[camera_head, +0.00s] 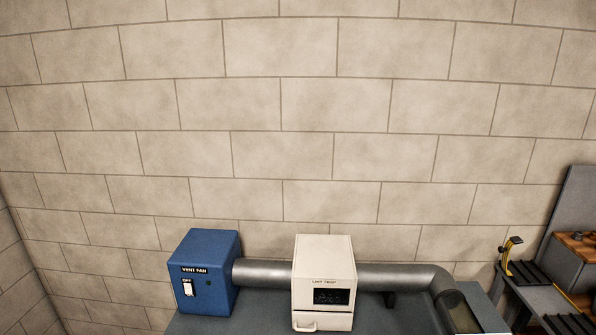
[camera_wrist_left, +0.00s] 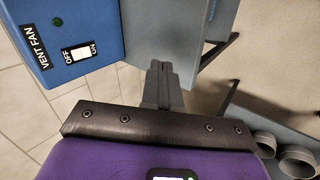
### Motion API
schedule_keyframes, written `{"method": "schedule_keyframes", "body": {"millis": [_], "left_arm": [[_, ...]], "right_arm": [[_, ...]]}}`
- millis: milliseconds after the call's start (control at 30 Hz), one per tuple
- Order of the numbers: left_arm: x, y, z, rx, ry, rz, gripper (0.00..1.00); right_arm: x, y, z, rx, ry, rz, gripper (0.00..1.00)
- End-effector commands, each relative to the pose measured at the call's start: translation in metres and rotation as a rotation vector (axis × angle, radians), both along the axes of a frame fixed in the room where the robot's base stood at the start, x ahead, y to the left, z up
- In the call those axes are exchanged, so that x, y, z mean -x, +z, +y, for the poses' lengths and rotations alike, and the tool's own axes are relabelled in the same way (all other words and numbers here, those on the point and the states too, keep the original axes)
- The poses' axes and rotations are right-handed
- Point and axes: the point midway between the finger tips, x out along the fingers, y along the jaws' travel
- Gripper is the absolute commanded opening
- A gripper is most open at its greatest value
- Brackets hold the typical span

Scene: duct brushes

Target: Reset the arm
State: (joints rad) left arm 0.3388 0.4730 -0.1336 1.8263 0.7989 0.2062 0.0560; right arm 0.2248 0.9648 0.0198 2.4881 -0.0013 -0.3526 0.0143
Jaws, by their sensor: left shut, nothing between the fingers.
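My left gripper (camera_wrist_left: 160,72) is shut and empty in the left wrist view. Its fingertips are close to the edge of a blue-grey surface, to one side of the blue vent fan box (camera_wrist_left: 100,14). The box's white OFF/ON switch (camera_wrist_left: 80,52) and a green light (camera_wrist_left: 57,22) show there. In the head view the vent fan box (camera_head: 213,250) stands on the bench at lower left, its switch (camera_head: 188,288) facing front. Neither gripper nor arm shows in the head view, and my right gripper is in neither view.
A metal duct (camera_head: 263,274) joins the fan box to a white lint trap box (camera_head: 323,258) and bends forward at right. A yellow and black tool (camera_head: 507,262) stands at far right by dark racks. Grey pipe rings (camera_wrist_left: 298,162) lie at lower right in the wrist view.

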Motion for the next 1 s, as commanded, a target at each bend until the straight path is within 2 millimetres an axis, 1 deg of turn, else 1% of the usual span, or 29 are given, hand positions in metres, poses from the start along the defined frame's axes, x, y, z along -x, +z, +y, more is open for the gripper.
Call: {"method": "schedule_keyframes", "body": {"millis": [33,67,100,167,267,300,367,400,467,500,600,700,733,800,833,1000], "left_arm": [[0.008,-0.017,-0.012,-0.014,-0.034,0.035,0.0],[0.012,-0.026,-0.017,-0.024,-0.053,0.053,0.0],[0.019,-0.041,-0.027,-0.037,-0.085,0.082,0.0],[0.032,-0.063,-0.043,-0.059,-0.142,0.126,0.0],[0.062,-0.104,-0.079,-0.102,-0.272,0.205,0.0],[0.078,-0.122,-0.096,-0.121,-0.338,0.239,0.0],[0.106,-0.148,-0.123,-0.147,-0.453,0.283,0.0],[0.126,-0.162,-0.142,-0.161,-0.534,0.306,0.0],[0.157,-0.181,-0.169,-0.177,-0.658,0.33,0.0],[0.177,-0.19,-0.186,-0.181,-0.737,0.339,0.0],[0.222,-0.203,-0.222,-0.179,-0.911,0.342,0.0],[0.255,-0.208,-0.247,-0.164,-1.035,0.329,0.0],[0.262,-0.208,-0.252,-0.16,-1.061,0.324,0.0],[0.274,-0.208,-0.26,-0.151,-1.105,0.315,0.0],[0.277,-0.208,-0.263,-0.15,-1.116,0.312,0.0],[0.281,-0.208,-0.266,-0.146,-1.133,0.305,0.0]], "right_arm": [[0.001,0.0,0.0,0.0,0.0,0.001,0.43],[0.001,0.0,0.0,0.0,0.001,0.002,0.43],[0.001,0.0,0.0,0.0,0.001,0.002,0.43],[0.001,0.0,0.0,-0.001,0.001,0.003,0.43],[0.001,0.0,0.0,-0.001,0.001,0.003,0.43],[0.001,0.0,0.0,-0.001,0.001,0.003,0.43],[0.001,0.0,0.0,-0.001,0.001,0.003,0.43],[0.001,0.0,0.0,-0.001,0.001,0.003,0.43],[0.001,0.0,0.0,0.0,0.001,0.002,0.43],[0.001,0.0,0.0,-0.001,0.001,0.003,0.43],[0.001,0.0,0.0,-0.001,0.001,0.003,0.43],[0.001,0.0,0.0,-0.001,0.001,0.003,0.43],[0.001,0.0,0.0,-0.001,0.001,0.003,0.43],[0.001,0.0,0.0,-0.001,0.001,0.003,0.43],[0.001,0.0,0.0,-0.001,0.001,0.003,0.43],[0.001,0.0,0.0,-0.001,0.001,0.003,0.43]]}}
